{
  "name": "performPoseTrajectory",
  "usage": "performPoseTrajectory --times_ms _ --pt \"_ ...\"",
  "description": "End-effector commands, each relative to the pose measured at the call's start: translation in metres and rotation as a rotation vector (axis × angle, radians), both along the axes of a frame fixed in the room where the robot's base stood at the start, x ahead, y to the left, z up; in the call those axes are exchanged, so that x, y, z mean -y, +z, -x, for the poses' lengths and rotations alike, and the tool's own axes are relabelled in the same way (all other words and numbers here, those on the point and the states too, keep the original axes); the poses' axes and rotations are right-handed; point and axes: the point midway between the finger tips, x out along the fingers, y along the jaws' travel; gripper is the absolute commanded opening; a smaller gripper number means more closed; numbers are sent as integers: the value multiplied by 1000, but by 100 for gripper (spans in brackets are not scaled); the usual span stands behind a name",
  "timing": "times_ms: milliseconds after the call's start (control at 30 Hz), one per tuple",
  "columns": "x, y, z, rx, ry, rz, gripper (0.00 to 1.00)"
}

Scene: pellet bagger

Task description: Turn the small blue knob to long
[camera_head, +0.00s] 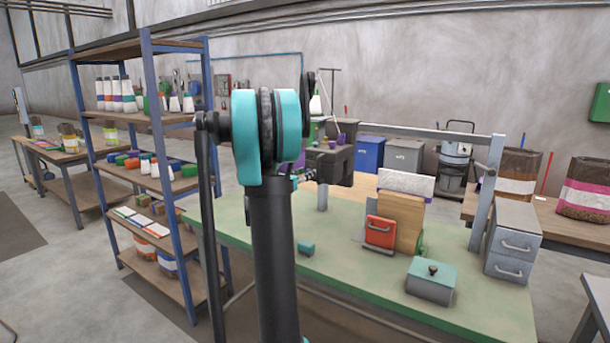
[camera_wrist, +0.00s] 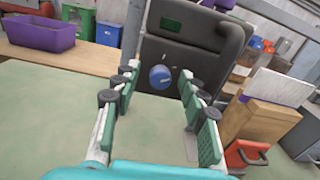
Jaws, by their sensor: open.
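The small blue knob (camera_wrist: 160,76) is round and sits on the front of a dark grey machine head (camera_wrist: 192,48) in the wrist view. Marks beside the knob are too small to read. My gripper (camera_wrist: 158,82) is open, with its green-padded fingers on either side of the knob in the picture and nothing between them. I cannot tell how far the fingertips are from the knob. In the head view the dark machine (camera_head: 330,162) stands on the green table, partly behind my arm, and the knob is hidden there.
An orange-red drawer box (camera_head: 380,232) and a wooden block (camera_head: 402,218) stand right of the machine. A grey box with a teal lid (camera_head: 432,280) and a grey drawer cabinet (camera_head: 512,243) are further right. A small teal block (camera_head: 306,247) lies on the green table (camera_head: 350,285).

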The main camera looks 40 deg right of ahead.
Motion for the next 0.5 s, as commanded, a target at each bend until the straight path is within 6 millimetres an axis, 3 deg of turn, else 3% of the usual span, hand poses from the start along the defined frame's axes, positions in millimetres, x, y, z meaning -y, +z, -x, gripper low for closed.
performPoseTrajectory --times_ms 100,433,500 --pt "0 0 0 0 0 0 43" --pt "0 0 0 0 0 0 2" --pt "0 0 0 0 -1 0 0"
